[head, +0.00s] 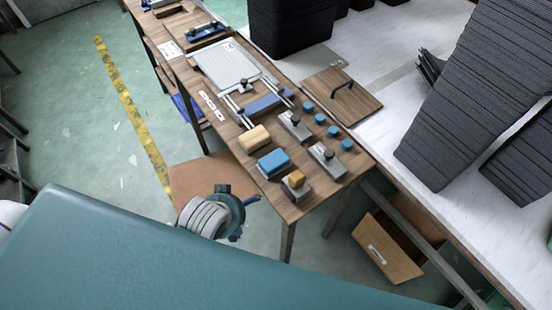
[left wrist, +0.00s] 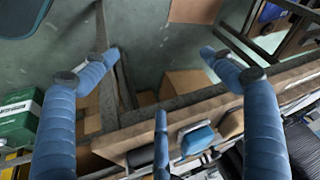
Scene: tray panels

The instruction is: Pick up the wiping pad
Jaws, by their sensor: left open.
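Two soft-looking blocks lie on the near part of the narrow wooden table: a blue pad (head: 273,163) and a tan pad (head: 255,137). I cannot tell which is the wiping pad. Both also show in the left wrist view, the blue one (left wrist: 197,140) near the table edge and the tan one (left wrist: 231,124) to its right. My left gripper (left wrist: 160,65) has its blue fingers spread wide with nothing between them, and the table edge lies beyond them. My right gripper is not in view.
Black stacked trays (head: 480,90) stand on the white bench. Open floor (head: 85,130) lies to the left.

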